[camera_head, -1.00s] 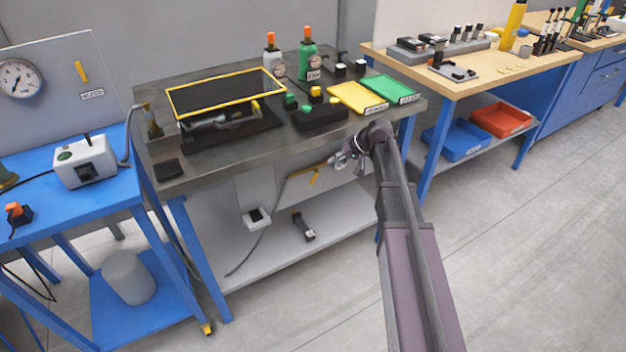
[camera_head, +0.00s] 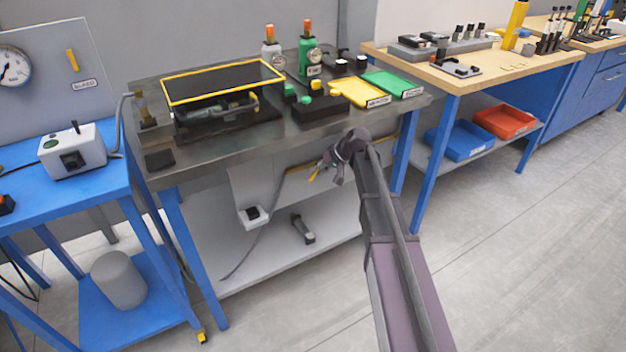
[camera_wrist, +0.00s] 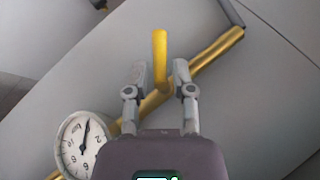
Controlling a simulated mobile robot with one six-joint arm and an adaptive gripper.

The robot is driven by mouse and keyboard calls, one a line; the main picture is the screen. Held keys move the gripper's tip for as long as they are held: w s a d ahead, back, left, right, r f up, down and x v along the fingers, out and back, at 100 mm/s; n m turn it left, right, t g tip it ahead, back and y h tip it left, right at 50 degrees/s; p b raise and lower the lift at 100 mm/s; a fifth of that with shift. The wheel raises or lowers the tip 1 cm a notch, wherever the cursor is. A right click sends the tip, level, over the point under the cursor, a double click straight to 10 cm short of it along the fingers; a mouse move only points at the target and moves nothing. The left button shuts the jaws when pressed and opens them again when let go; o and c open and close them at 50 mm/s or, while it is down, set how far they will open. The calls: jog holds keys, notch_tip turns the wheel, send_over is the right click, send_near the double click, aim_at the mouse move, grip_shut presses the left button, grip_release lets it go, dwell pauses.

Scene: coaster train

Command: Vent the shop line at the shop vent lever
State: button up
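A yellow lever (camera_wrist: 160,58) stands up from a brass pipe (camera_wrist: 215,52) on a grey panel in the wrist view. My gripper (camera_wrist: 158,72) is open, with one finger on each side of the lever and a narrow gap showing on both sides. I cannot tell how deep the lever sits between the fingers. A round white dial gauge (camera_wrist: 82,142) sits beside the pipe at lower left. In the head view, the yellow lever (camera_head: 313,174) is below the bench top, and my gripper (camera_head: 332,165) is right beside it. No label shows at this lever.
The grey bench top (camera_head: 215,148) overhangs the lever, with a lower shelf (camera_head: 270,255) beneath. Another yellow handle (camera_head: 72,60) and a gauge (camera_head: 12,66) are on the left panel. A blue cart (camera_head: 85,190) stands left; floor at right is clear.

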jog(key=shift+b+x, duration=0.9)
jog(key=shift+x, duration=0.65)
grip_shut()
